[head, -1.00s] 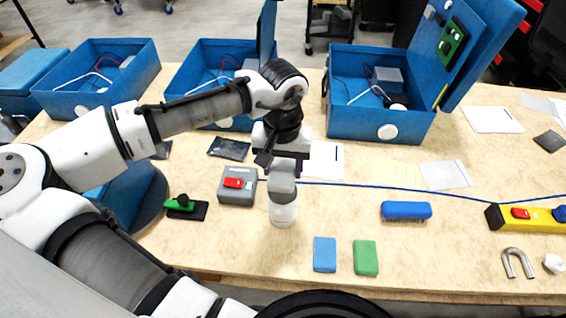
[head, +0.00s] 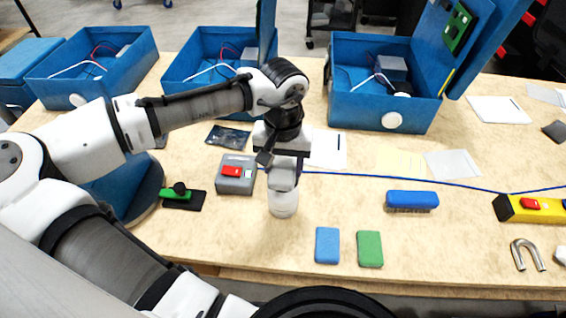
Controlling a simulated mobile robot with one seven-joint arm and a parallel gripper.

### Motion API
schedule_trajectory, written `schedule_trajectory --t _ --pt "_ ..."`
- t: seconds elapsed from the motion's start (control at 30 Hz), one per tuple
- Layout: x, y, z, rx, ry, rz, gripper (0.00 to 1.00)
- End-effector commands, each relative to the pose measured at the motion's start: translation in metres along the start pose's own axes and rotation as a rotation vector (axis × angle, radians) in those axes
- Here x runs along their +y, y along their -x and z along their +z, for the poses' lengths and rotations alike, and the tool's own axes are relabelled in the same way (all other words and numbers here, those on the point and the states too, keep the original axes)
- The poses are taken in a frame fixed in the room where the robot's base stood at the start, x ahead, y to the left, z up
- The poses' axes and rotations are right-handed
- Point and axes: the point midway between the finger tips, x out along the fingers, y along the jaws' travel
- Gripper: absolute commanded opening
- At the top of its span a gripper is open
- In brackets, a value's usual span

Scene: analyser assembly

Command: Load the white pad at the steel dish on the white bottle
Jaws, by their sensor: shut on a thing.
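A whitish, translucent bottle (head: 284,205) with a grey upper part stands upright at the middle of the table. My gripper (head: 285,176) points straight down over it and is shut on its grey top; the fingertips are partly lost against that top. I cannot make out a steel dish. A small white lump (head: 560,255) is cut off by the right edge, beside a bent steel U-shaped piece (head: 526,256); I cannot tell whether it is the white pad.
A blue pad (head: 327,245) and a green pad (head: 370,249) lie in front. A blue brush (head: 411,201) lies to the right, and a grey box with a red switch (head: 236,174) to the left. Open blue cases (head: 378,112) line the back. A blue cable crosses behind the bottle.

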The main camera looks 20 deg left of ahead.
Motion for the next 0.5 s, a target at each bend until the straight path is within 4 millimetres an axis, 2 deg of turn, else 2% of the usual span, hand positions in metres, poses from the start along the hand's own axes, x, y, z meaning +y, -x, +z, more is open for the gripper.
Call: schedule_trajectory --t 0.5 --pt "0.0001 -0.0040 0.0000 0.000 0.000 0.000 0.34"
